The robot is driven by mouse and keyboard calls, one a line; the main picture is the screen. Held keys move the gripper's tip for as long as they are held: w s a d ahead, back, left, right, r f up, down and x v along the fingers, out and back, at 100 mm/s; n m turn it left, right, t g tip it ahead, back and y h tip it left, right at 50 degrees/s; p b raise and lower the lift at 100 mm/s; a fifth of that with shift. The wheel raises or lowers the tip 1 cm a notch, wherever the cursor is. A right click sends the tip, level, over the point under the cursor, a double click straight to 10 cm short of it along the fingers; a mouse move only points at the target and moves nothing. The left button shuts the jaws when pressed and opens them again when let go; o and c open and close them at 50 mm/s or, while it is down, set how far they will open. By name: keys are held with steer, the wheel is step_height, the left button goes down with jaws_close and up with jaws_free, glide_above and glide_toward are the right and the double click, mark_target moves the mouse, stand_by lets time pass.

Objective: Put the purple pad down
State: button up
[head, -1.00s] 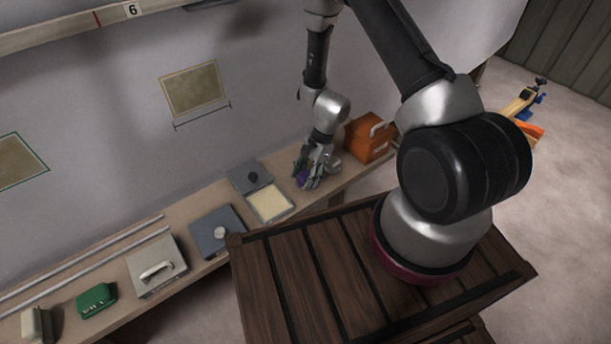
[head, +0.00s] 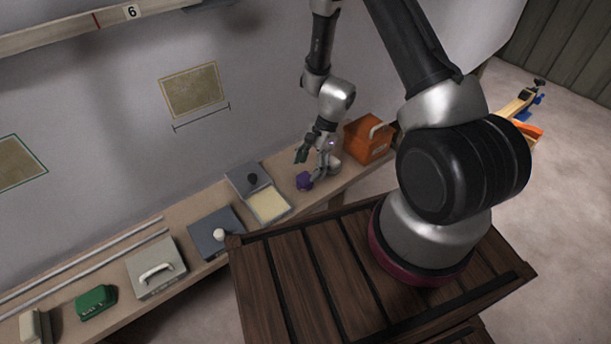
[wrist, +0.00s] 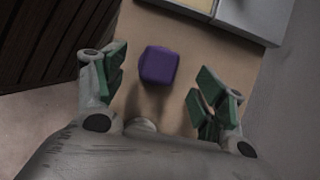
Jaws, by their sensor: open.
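The purple pad (head: 304,181) rests on the wooden bench, just right of the open box with the cream inside. In the wrist view the purple pad (wrist: 159,65) lies on the bench top, ahead of and between the spread fingers, touching neither. My gripper (head: 309,167) is open and empty, just above and beside the pad. Its green-padded fingers (wrist: 158,88) are wide apart in the wrist view.
An open grey box (head: 268,204) with a cream interior stands left of the pad. An orange box (head: 367,141) with a handle stands to the right. Further left on the bench are a dark grey box (head: 215,232), a pale handled box (head: 156,268) and a green case (head: 96,302).

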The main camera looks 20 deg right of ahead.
steer(key=s+d+r+n+t+h, duration=0.1)
steer(key=d+r+n, duration=0.2)
steer(key=r, duration=1.2)
steer(key=s+d+r+n+t, duration=0.1)
steer(key=s+d+r+n, duration=0.2)
steer(key=r, duration=1.1)
steer(key=s+d+r+n+t+h, duration=0.1)
steer(key=s+d+r+n+t, duration=0.1)
steer(key=s+r, duration=0.5)
steer(key=s+d+r+n+t+h, duration=0.1)
steer(key=s+d+r+n+h, duration=0.1)
steer(key=s+d+r+n, duration=0.3)
steer(key=s+r+n, duration=0.1)
steer(key=s+r, duration=0.2)
steer(key=shift+s+d+t+h, duration=0.2)
steer(key=shift+s+t+h, duration=0.1)
steer(key=shift+s+t, duration=0.1)
steer(key=shift+w, duration=0.1)
